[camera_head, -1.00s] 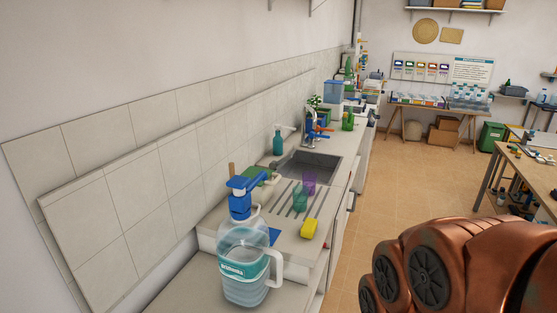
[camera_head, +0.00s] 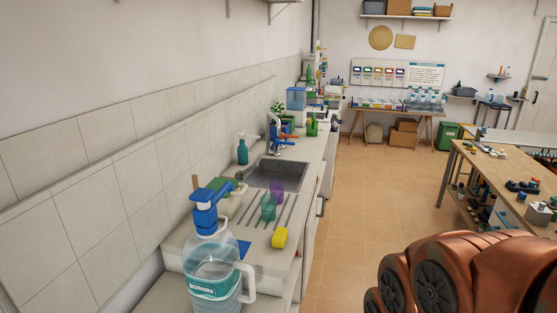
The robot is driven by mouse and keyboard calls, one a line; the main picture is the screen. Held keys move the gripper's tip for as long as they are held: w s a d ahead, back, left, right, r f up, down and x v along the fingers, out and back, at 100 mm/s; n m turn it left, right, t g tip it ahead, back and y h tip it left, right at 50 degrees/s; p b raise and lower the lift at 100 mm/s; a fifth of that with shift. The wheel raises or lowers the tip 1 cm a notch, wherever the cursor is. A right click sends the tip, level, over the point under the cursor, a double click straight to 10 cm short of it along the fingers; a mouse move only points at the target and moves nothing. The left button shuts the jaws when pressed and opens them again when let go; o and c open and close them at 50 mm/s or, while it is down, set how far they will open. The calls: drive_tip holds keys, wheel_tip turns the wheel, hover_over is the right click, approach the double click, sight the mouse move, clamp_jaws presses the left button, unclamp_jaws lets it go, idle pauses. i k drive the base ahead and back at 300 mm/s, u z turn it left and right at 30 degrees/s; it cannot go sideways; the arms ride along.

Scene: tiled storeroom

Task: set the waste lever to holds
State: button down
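The grey sink (camera_head: 272,174) is set in the counter along the left wall. A tap with blue and orange parts (camera_head: 275,132) stands at its far end. I cannot make out a waste lever or its setting at this distance. My gripper is not in view; only copper-coloured links of my arm show at the lower right, well apart from the sink.
A large water jug with a blue pump (camera_head: 212,265) stands at the counter's near end. A yellow sponge (camera_head: 280,238) and tinted cups (camera_head: 268,207) are on the drainer. A wooden workbench (camera_head: 503,167) is at right. Tiled floor (camera_head: 375,205) between is clear.

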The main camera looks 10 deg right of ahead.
sight(239, 175)
drive_tip(key=z, duration=0.9)
drive_tip(key=i, duration=3.15)
drive_tip(key=u, duration=3.9)
drive_tip(key=i, duration=0.5)
drive_tip(key=z, duration=0.15)
